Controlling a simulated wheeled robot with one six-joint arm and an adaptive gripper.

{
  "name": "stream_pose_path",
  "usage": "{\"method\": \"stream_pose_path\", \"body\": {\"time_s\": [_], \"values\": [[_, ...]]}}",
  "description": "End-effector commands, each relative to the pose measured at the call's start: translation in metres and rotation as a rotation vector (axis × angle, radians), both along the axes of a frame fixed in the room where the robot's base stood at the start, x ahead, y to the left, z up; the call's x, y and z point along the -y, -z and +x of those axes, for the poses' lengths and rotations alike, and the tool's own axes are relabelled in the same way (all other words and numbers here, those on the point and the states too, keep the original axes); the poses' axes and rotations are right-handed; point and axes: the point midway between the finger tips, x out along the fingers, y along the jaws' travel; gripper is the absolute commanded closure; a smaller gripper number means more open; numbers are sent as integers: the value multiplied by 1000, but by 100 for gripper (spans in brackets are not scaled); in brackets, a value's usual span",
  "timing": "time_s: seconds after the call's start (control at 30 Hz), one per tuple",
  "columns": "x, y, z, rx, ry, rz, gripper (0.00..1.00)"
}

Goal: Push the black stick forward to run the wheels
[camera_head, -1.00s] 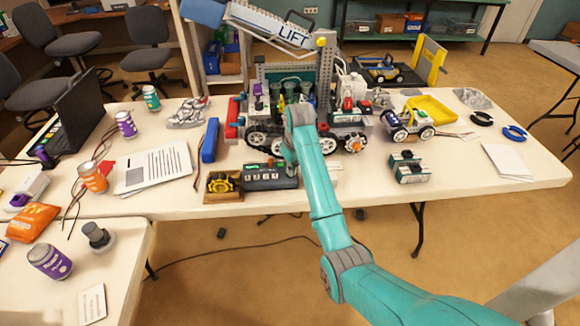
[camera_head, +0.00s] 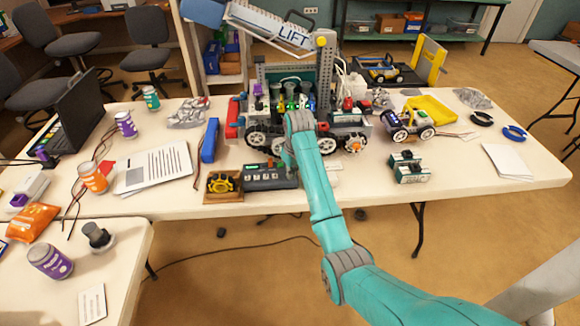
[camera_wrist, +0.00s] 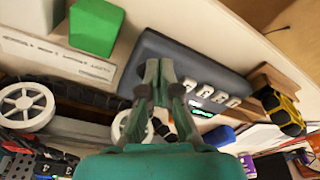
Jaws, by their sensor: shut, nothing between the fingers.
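A dark grey control box (camera_head: 262,178) lies on the table in front of the wheeled robot with the LIFT arm (camera_head: 325,80). The same control box (camera_wrist: 190,62) shows in the wrist view with a row of pale switches and a small green display. My gripper (camera_wrist: 160,66) is shut and empty, its fingertips over the left part of the box in that view. In the head view my arm covers the box's right end. I cannot make out the black stick; the fingers may hide it. White wheels (camera_wrist: 26,105) of the robot show in the wrist view.
A yellow-and-black device on a wooden base (camera_head: 221,185) sits left of the box. A green block (camera_wrist: 97,24) is near the box in the wrist view. A teal-and-grey part (camera_head: 408,168) lies to the right. The front right tabletop is mostly clear.

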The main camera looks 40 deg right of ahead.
Motion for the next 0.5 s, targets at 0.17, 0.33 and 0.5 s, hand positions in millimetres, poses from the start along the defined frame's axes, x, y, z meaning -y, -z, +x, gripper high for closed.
{"method": "stream_pose_path", "body": {"time_s": [0.17, 0.33, 0.5], "values": [[2, 0, 3, 0, 0, 0, 100], [3, 0, 5, 0, 0, 0, 100], [5, -1, 8, 1, 0, 0, 100]]}}
